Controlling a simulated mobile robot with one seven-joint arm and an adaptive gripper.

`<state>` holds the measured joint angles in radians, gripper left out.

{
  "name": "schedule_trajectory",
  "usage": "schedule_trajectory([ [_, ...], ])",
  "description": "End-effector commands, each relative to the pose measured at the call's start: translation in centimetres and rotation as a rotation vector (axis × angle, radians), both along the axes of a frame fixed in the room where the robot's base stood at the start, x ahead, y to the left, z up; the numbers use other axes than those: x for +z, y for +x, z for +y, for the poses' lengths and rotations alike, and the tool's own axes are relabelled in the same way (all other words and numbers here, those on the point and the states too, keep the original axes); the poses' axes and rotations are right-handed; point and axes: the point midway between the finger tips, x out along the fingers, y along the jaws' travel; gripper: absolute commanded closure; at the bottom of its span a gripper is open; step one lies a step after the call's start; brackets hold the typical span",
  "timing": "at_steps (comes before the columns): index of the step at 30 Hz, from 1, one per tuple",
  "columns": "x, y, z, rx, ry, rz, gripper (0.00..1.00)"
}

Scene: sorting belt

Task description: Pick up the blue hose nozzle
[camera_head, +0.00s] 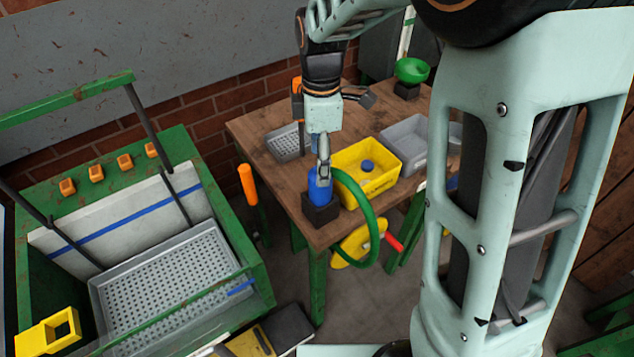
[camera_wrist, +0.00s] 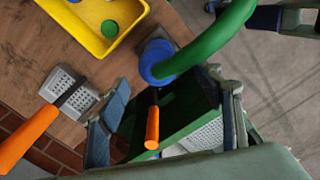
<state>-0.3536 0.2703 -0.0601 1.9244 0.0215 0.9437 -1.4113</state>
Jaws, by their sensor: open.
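The blue hose nozzle (camera_head: 320,190) stands upright in a dark square holder (camera_head: 318,212) at the table's front corner. A green hose (camera_head: 368,208) arches from it over the table edge. In the wrist view the nozzle (camera_wrist: 156,58) lies just beyond the fingertips, partly covered by the hose (camera_wrist: 208,45). My gripper (camera_head: 323,160) is directly above the nozzle in the head view, pointing down. In the wrist view the gripper (camera_wrist: 176,90) has its fingers spread, with nothing held between them. Whether a finger touches the nozzle or hose cannot be told.
A yellow tray (camera_head: 349,187) and a grey tray (camera_head: 418,139) sit right of the nozzle on the wooden table (camera_head: 262,128). A green funnel (camera_head: 411,70) stands behind. An orange handle (camera_head: 248,184) rises beside the table's left edge, near the green washing station (camera_head: 262,280).

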Motion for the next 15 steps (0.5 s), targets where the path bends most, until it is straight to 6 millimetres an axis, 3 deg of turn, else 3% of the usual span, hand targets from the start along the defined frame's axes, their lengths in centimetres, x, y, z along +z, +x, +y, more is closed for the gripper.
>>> schedule_trajectory([
  [6, -3.5, -0.1, -0.1, 0.000, -0.003, 0.005, 0.40],
  [15, -6.2, 0.0, -0.1, 0.000, -0.004, 0.005, 0.40],
])
